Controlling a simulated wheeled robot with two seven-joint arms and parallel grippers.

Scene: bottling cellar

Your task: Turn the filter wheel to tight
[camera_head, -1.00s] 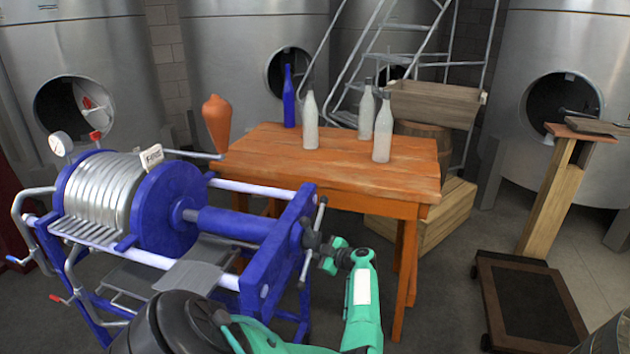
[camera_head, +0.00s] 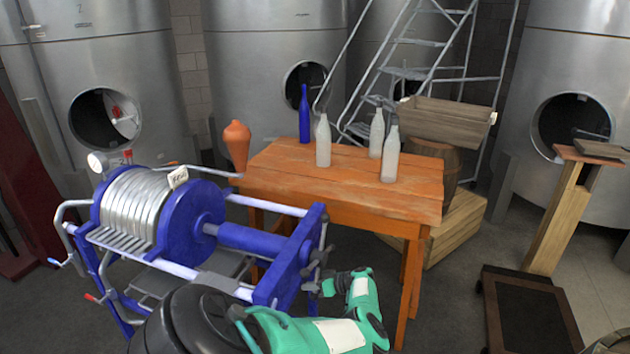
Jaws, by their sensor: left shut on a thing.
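The blue filter press (camera_head: 235,237) with its stack of pale plates stands at the left. The filter wheel (camera_head: 316,258), a dark hub with thin spokes, is on the right end of its frame. One spoke points up. My left gripper (camera_head: 317,286) is at the lower side of the wheel, shut on it; its fingers are small and partly hidden among the spokes. My green left forearm comes in from the bottom and bends up to it. My right gripper is not in view.
A wooden crate (camera_head: 445,122) and barrel are behind.

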